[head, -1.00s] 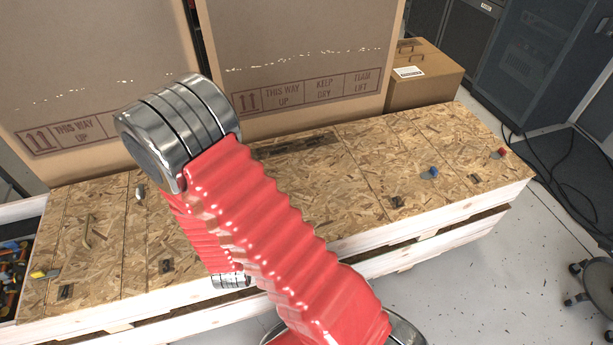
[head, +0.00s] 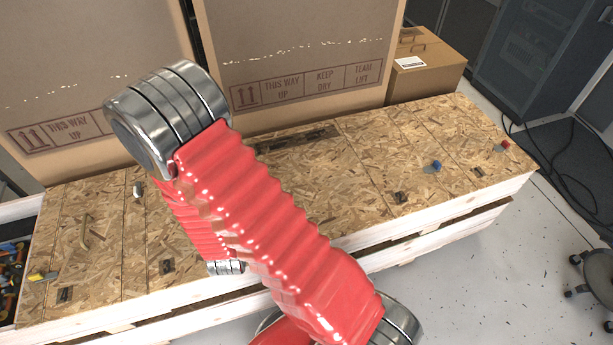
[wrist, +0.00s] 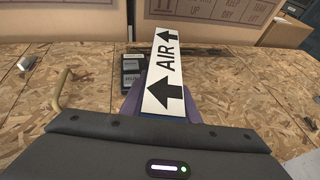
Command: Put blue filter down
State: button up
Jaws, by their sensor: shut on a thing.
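The blue filter (wrist: 165,75) shows in the wrist view as a long slab with a white face, the word AIR, black arrows and a thin blue edge. It stretches away from me over the wooden crate top (wrist: 85,83). My gripper (wrist: 160,106) is shut on its near end, with a bit of finger showing at each side. The filter's underside is hidden, so I cannot tell whether it touches the wood. In the head view my red arm hides the gripper and filter.
Large cardboard boxes (head: 300,50) stand along the back of the crate top (head: 375,150). A smaller box (head: 428,75) is at the back right. The right part is mostly clear.

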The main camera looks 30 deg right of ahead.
jog(key=s+d+r+m+g+h, duration=0.1)
jog(key=s+d+m+g+h, duration=0.3)
jog(key=s+d+m+g, duration=0.45)
jog(key=s+d+r+m+g+h, duration=0.1)
jog(key=s+d+m+g+h, duration=0.3)
jog(key=d, duration=0.8)
jog(key=s+f+m+g+y, duration=0.2)
jog(key=s+m+g+y, duration=0.4)
jog(key=s+m+g, duration=0.55)
jog(key=s+a+f+m+y, duration=0.2)
jog(key=s+a+m+y, duration=0.2)
jog(key=a+m+y, duration=0.9)
jog(key=w+r+m+t+y, duration=0.2)
jog(key=w+m+t+y, duration=0.7)
jog(key=w+m+t, duration=0.4)
jog(key=w+d+r+m+t+h, duration=0.2)
jog(key=w+d+m+t, duration=0.3)
jog(key=d, duration=0.3)
jog(key=w+d+r+m+t+h, duration=0.3)
jog(key=w+d+m+t+h, duration=0.1)
jog(key=w+d, duration=0.3)
jog(key=d+m+t, duration=0.1)
jog(key=d, duration=0.1)
jog(key=shift+w+d+r+t+h, duration=0.3)
jog(key=shift+r+t, duration=0.05)
jog(key=shift+t, duration=0.05)
